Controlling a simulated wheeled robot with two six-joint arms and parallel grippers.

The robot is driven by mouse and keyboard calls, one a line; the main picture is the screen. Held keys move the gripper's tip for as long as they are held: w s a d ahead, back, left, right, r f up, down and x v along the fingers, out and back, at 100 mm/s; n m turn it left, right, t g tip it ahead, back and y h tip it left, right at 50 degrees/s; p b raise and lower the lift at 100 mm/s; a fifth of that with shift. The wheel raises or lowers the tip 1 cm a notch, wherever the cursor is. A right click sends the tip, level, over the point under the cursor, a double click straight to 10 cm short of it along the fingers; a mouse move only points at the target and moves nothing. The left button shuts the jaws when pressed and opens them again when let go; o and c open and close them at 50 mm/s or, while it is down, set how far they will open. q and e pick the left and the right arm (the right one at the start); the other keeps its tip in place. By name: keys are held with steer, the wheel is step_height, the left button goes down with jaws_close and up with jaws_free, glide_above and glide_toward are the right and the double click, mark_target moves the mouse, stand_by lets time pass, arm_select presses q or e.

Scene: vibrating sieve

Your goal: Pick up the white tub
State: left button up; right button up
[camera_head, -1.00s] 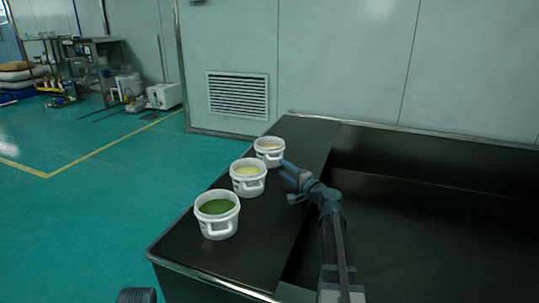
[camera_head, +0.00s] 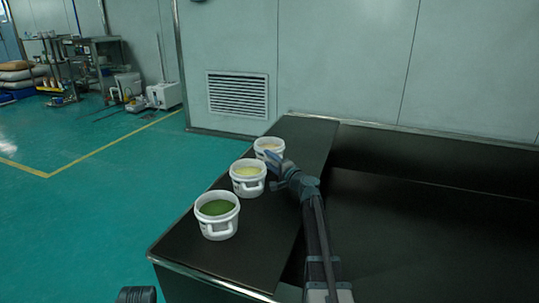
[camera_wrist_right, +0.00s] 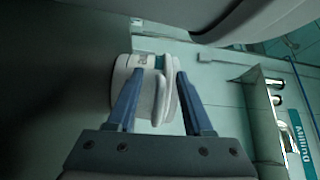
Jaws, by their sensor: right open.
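Three white tubs with handles stand in a row on the black counter. The near tub (camera_head: 219,228) holds green contents, the middle tub (camera_head: 247,187) pale yellow, and the far tub (camera_head: 268,146) pale orange. My right gripper (camera_head: 276,168) is open beside the middle tub and just in front of the far tub, partly covering the far one. In the right wrist view, a white tub's handle side (camera_wrist_right: 150,92) shows between and beyond the open fingers (camera_wrist_right: 157,92). Another pale curved surface fills the top. Contact cannot be told.
The black counter (camera_head: 200,255) has a raised edge and a sunken dark area (camera_head: 400,235) to the right. A wall with a vent (camera_head: 238,94) stands behind. Green floor lies to the left, with shelves and equipment far back.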

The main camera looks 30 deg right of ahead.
jaws_close()
stand_by(1.4)
